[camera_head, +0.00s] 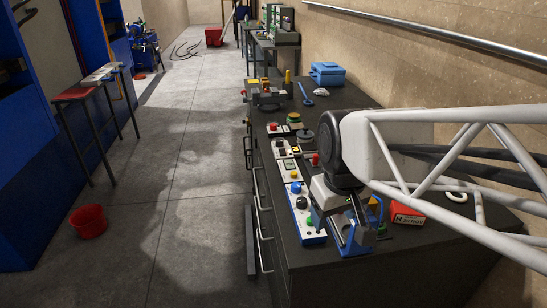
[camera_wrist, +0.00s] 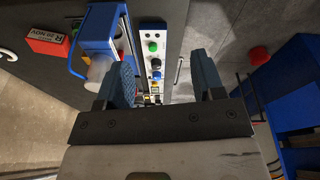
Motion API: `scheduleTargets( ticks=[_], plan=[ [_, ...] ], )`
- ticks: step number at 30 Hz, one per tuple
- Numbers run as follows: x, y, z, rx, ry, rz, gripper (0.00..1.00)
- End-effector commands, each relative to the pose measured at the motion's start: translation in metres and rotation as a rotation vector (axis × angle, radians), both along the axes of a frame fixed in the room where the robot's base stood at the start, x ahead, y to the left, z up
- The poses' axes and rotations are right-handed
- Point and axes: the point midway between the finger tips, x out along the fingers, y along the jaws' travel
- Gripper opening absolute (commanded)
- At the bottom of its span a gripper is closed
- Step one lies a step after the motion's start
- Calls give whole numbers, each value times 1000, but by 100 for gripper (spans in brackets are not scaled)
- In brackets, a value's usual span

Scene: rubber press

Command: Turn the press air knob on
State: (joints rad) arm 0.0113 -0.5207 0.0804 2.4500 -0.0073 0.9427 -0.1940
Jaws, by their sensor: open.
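A narrow white control panel (camera_wrist: 153,34) with a blue edge stands on the dark bench, seen between my fingers in the wrist view. It carries a green button (camera_wrist: 152,46), a blue knob (camera_wrist: 155,62) and a black knob (camera_wrist: 156,75); none is labelled legibly, so I cannot tell which is the air knob. My gripper (camera_wrist: 162,76) is open and empty. Its two blue fingers stand apart on either side of the panel's knobs in the wrist view, with no visible contact.
A blue device (camera_wrist: 97,32) with a pale cylinder sits close beside the left finger in the wrist view. A red box (camera_head: 408,213) lies on the bench (camera_head: 330,285). More control boxes (camera_head: 283,148) line the bench's left edge. The floor to the left is mostly clear.

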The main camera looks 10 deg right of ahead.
Motion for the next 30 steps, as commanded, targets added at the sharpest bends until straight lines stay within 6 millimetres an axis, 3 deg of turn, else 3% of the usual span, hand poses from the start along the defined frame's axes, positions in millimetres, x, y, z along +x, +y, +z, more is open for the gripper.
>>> scheduleTargets(
  ticks=[17, 30],
  plan=[
    [119, -4, -7, -54, 89, 410, 62],
    [210, -7, -36, -71, 150, 723, 62]
  ],
)
